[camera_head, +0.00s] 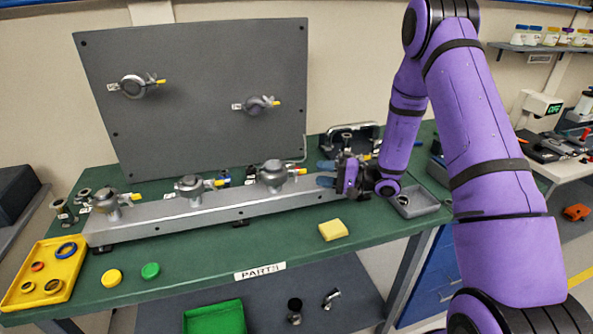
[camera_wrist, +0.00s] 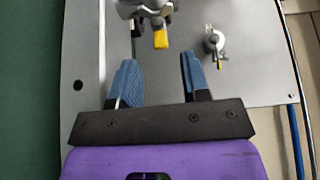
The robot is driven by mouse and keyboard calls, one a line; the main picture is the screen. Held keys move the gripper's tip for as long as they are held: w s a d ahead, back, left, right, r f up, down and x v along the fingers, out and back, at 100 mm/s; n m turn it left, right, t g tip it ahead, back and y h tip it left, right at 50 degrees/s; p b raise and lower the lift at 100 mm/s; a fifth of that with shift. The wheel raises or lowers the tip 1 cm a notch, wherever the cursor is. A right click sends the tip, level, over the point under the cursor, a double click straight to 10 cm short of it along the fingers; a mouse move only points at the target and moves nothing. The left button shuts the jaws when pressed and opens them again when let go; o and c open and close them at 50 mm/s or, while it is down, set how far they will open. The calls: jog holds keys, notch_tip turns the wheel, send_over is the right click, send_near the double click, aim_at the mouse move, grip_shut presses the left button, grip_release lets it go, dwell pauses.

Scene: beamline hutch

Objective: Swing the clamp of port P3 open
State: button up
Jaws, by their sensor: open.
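Each clamp has a yellow-tipped handle. The back panel (camera_head: 200,90) bears two more, at upper left (camera_head: 132,86) and right (camera_head: 256,105). The port labels are too small to read, so I cannot tell which is P3. My gripper (camera_head: 325,173) is open and empty, its blue fingers pointing left, right of the rail's right port. In the wrist view, a yellow-tipped clamp (camera_wrist: 160,38) lies beyond the open fingers (camera_wrist: 158,78), apart from them.
A yellow tray (camera_head: 72,252) with rings is at front left, near yellow (camera_head: 112,277) and green (camera_head: 150,271) caps. A yellow block (camera_head: 333,230) lies before the rail. A grey tray (camera_head: 418,203) is right of my gripper. The bench front between caps and block is clear.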

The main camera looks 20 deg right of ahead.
aim_at(283, 176)
jog(key=x, duration=0.8)
grip_shut()
jog(key=shift+s, duration=0.1)
